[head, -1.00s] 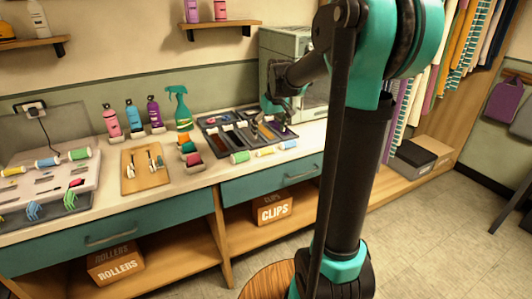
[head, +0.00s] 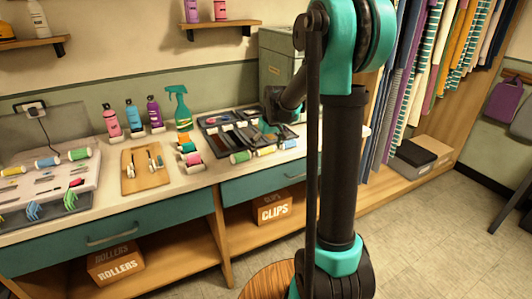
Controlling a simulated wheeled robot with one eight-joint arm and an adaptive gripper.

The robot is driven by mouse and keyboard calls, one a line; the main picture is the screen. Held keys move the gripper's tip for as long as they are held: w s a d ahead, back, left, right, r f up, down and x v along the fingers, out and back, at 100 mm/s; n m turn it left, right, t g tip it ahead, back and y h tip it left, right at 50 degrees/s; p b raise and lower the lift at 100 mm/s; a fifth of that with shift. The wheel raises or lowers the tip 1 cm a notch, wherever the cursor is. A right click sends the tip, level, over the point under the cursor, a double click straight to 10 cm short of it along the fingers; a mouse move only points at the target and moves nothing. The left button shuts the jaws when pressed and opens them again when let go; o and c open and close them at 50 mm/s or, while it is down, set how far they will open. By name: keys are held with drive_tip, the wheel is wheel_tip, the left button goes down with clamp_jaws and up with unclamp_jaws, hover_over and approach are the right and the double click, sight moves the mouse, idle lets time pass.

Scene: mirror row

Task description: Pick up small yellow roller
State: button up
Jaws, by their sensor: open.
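A small yellow roller (head: 266,150) lies at the front edge of the counter, between a green roller (head: 241,157) and a blue roller (head: 289,144). Another roller with a yellow body (head: 12,171) lies on the white stand at the far left. My gripper (head: 270,125) is open, above the right part of the dark sectioned tray (head: 207,123), behind and above the front yellow roller and apart from it. Its fingers are small and dark against the tray, so their detail is hard to see.
Several coloured rollers (head: 190,159) stand left of the tray. A wooden board (head: 135,183), bottles (head: 132,116) and a green spray bottle (head: 183,110) stand further left. A grey-green cabinet (head: 276,60) stands behind my gripper. Bare counter (head: 215,180) shows in front.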

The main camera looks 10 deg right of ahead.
drive_tip(key=shift+c, duration=0.3)
drive_tip(key=c, duration=1)
drive_tip(key=shift+r, duration=0.1)
